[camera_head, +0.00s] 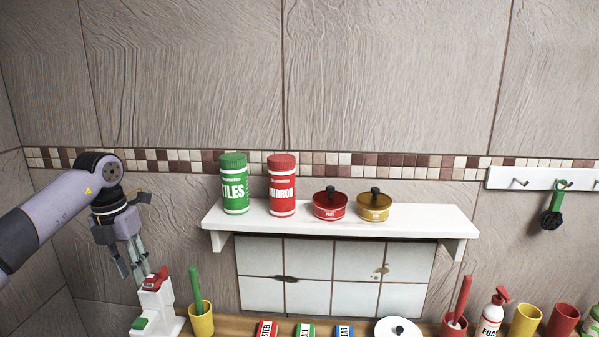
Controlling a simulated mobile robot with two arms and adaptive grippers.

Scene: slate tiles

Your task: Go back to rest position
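My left gripper (134,272) reaches in from the left and points down, just up and left of a white stepped stand (157,302). Its fingers look apart, with nothing visible between them. A red-topped item (155,279) sits on the upper step of the stand, close to the fingertips; I cannot tell if they touch. A green-topped item (139,323) sits on the lower step. My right gripper is not in view.
A white shelf (415,222) holds a green can (234,186), a red can (282,188), a red pot (329,207) and a yellow pot (375,207). Below, the counter carries a yellow cup (201,321), labelled blocks, a white lid (390,331) and a spray bottle (491,315).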

